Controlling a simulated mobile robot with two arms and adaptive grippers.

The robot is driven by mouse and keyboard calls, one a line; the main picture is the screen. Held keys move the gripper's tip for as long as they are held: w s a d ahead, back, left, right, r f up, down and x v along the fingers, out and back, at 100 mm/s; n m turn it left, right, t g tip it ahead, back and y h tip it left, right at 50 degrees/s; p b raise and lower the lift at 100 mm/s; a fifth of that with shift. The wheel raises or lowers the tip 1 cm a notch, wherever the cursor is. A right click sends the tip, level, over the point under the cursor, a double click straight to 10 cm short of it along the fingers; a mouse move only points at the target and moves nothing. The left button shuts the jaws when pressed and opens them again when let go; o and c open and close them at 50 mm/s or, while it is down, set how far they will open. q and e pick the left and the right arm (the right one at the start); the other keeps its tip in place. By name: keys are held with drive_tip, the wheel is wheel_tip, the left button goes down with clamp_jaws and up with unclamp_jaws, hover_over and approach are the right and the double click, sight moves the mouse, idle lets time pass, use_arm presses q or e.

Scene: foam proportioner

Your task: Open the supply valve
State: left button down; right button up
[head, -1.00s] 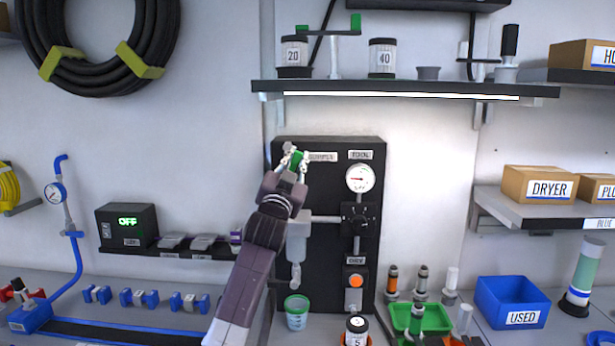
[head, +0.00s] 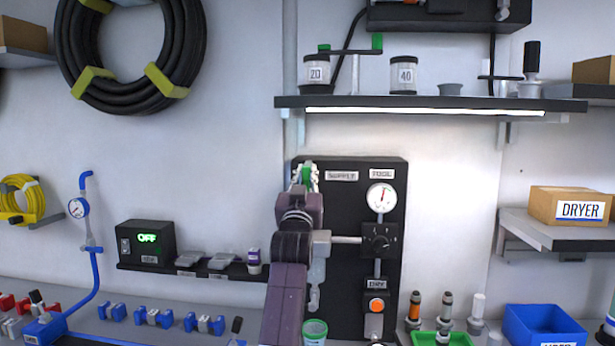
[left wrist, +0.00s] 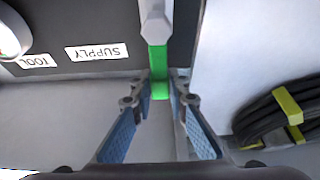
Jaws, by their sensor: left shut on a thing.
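The supply valve's green handle (head: 308,171) is at the upper left of the black panel (head: 346,215), beside the SUPPLY label (head: 342,176). My left gripper (head: 305,180) is shut on the handle, and its arm hides part of the panel's left side. In the left wrist view the green handle (left wrist: 158,68) stands upright between the fingers of the left gripper (left wrist: 157,96), below a pale fitting (left wrist: 156,22). The gauge (head: 382,197) under the TOOL label has its needle pointing about straight up. My right gripper is not in view.
A black dial (head: 380,241) and an orange button (head: 377,305) are on the panel, right of my arm. A shelf (head: 430,103) with jars runs above. A box reading OFF (head: 147,242) stands on a small shelf at left. A cup (head: 314,331) stands below.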

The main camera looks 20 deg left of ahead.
use_arm(q)
drive_tip(key=shift+w+f, duration=0.1)
drive_tip(key=shift+f, duration=0.15)
drive_tip(key=c, duration=2.2)
unclamp_jaws()
drive_tip(key=shift+c, duration=0.2)
drive_tip(key=o, duration=0.4)
drive_tip(key=shift+r, duration=0.15)
drive_tip(key=v, duration=1.2)
